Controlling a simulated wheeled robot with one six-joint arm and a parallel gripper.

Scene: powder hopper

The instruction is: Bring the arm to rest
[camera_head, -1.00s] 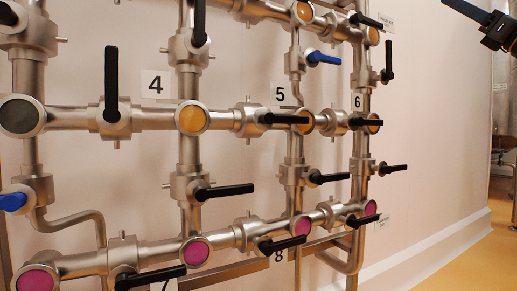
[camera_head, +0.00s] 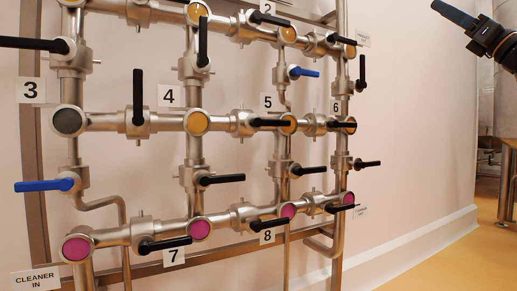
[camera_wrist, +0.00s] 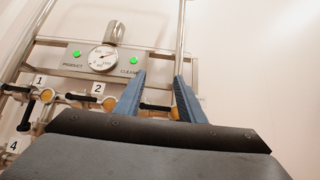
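My gripper (camera_head: 455,14) is at the top right corner of the head view, raised in front of the pale wall and right of the pipework. In the wrist view, its two blue-grey fingers (camera_wrist: 158,92) stand apart with nothing between them, so it is open. The fingers point toward a panel (camera_wrist: 75,72) with a round gauge (camera_wrist: 103,57) and two green lights, and appear apart from it. Most of my arm is outside the head view.
A steel pipe rack (camera_head: 160,122) with black handles, two blue handles (camera_head: 45,185) (camera_head: 303,72) and numbered labels fills the left and middle. A "CLEANER IN" sign (camera_head: 36,279) is at lower left. Orange floor (camera_head: 440,265) is clear at lower right. Steel equipment (camera_head: 487,130) stands at the right edge.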

